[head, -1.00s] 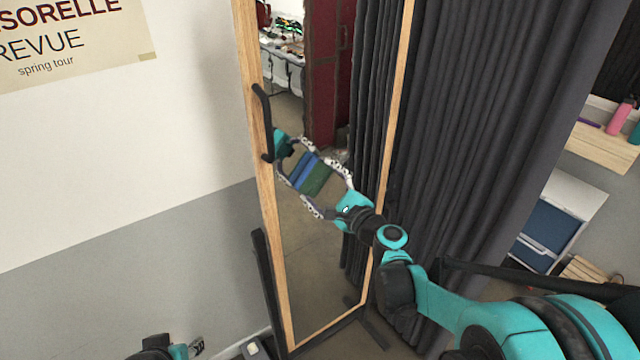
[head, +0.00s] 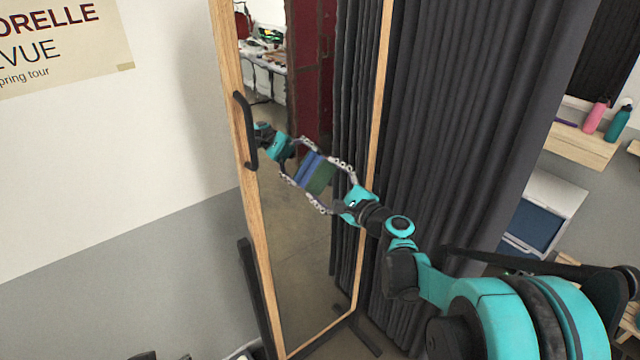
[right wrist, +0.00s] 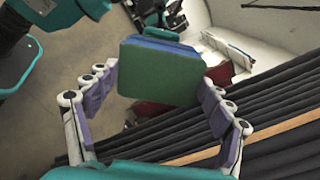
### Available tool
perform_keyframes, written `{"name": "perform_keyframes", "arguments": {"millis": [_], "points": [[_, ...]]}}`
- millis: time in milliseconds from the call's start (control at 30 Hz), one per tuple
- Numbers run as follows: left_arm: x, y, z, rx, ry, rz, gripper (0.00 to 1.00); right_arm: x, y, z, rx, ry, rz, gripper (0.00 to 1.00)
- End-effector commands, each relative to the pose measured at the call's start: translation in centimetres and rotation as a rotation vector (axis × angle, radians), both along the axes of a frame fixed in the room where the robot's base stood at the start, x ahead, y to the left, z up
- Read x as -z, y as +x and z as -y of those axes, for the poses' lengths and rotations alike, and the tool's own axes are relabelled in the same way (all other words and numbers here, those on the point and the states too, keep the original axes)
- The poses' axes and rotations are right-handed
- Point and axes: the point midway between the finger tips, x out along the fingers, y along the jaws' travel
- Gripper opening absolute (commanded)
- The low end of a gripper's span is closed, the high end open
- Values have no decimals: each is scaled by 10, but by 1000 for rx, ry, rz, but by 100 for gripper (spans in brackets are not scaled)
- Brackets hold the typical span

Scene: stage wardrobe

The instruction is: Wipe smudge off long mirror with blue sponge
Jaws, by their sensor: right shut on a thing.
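The long mirror (head: 290,250) stands upright in a light wooden frame. My right gripper (head: 320,179) is in front of its glass, shut on the blue sponge (head: 321,181). The sponge's green face is towards my wrist and its blue layer is towards the glass. Sponge and reflection nearly meet, but I cannot tell if the sponge touches. In the right wrist view the sponge (right wrist: 160,73) sits between the fingers with a blue edge on top. I make out no clear smudge.
A black handle (head: 245,130) is on the mirror frame's left side, and dark feet stand below. A dark curtain (head: 450,130) hangs close on the right. A wall with a poster (head: 60,45) is on the left. Bottles (head: 617,122) stand on a shelf at far right.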

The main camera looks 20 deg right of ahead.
Motion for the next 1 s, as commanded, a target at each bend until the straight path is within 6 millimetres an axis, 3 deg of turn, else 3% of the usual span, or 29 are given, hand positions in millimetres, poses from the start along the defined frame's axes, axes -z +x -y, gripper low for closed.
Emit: {"name": "perform_keyframes", "arguments": {"millis": [333,1000], "points": [[2,0,0,0,0,0,40,0,9,28,7,0,0,57],[5,0,0,0,0,0,40,0,21,61,4,0,0,57]]}}
